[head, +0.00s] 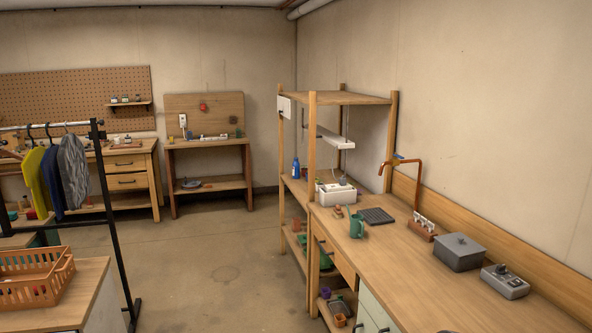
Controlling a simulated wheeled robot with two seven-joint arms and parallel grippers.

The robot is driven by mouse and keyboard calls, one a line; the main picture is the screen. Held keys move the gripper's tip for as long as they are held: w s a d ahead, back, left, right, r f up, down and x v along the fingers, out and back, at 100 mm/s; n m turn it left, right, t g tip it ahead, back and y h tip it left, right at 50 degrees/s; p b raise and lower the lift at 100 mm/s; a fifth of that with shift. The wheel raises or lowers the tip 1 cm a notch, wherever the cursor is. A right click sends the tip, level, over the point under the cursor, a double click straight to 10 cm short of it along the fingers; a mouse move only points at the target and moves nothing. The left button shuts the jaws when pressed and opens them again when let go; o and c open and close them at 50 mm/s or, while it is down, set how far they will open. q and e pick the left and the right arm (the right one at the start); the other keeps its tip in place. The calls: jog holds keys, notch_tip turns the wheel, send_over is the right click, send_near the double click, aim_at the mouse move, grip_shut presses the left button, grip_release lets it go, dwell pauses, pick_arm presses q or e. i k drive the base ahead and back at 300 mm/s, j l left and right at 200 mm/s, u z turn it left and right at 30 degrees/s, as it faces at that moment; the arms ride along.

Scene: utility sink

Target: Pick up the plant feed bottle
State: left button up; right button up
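A small blue bottle (296,168) with a pale label stands upright on the middle shelf of the wooden shelf unit (311,150), near its left end. It looks like the plant feed bottle, but its label is too small to read. Nothing is touching it from my side. Neither of my grippers shows in the head view.
A wooden workbench (440,270) runs along the right wall. On it are a green can (357,225), a dark tray (377,215), a grey box (459,252) and a copper tap (405,180). A clothes rack (110,220) and orange crate (35,290) stand left. The middle floor is clear.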

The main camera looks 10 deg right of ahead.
aim_at(295, 164)
jog(key=i+l+u, duration=0.1)
jog(key=i+u, duration=0.15)
jog(key=i, duration=7.9)
jog(key=i+l+z, duration=0.15)
jog(key=i+z, duration=0.15)
jog(key=i, duration=0.4)
jog(key=i+z, duration=0.25)
jog(key=i, duration=0.45)
jog(key=i+j+z, duration=0.3)
jog(key=i, duration=0.4)
jog(key=i+l+z, duration=0.1)
jog(key=z, duration=4.5)
